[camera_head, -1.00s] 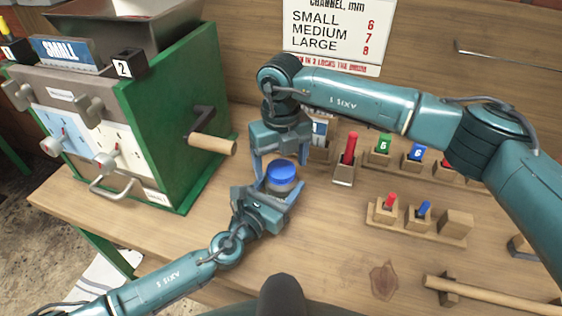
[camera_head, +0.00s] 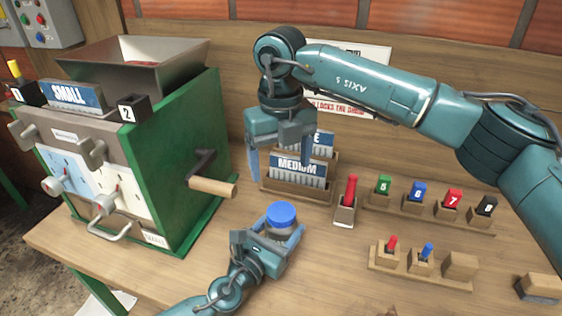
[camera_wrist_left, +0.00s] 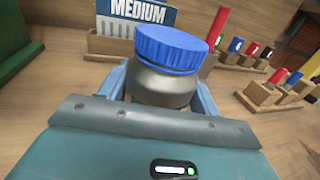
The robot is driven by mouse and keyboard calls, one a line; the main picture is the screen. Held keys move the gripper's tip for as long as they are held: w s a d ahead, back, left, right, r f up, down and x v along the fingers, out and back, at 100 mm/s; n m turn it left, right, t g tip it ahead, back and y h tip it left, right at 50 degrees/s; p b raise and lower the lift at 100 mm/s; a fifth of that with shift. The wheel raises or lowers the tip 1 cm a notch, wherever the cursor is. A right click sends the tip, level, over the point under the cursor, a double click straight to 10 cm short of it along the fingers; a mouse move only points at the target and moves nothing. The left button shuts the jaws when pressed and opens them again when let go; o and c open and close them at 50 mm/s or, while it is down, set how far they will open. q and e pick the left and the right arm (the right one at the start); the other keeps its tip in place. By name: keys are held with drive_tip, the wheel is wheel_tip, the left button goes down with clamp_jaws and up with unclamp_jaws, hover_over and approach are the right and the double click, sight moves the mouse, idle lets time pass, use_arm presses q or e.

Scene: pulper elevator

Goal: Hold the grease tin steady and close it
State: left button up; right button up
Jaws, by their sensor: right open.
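The grease tin (camera_head: 281,224) is a small metal tin with its blue lid (camera_head: 281,213) on top. It stands upright on the bench. My left gripper (camera_head: 282,236) is low at the bench with its fingers on both sides of the tin, shut on it. In the left wrist view the tin body (camera_wrist_left: 160,86) sits between the blue fingers, and the blue lid (camera_wrist_left: 171,48) looks slightly tilted there. My right gripper (camera_head: 281,160) is open and empty, above and behind the tin, clear of the lid.
A green pulper (camera_head: 180,170) with a wooden crank handle (camera_head: 212,187) stands at left. Behind the tin is a rack with a MEDIUM plate (camera_head: 298,170). Wooden holders with coloured pegs (camera_head: 417,193) line the right.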

use_arm(q)
drive_tip(key=o, duration=0.6)
drive_tip(key=shift+c, duration=0.2)
drive_tip(key=shift+s, duration=0.1)
drive_tip(key=b+v, duration=0.2)
drive_tip(key=v, duration=1)
drive_tip(key=shift+f, duration=0.15)
drive_tip(key=shift+s+a, duration=0.25)
drive_tip(key=shift+s, duration=0.2)
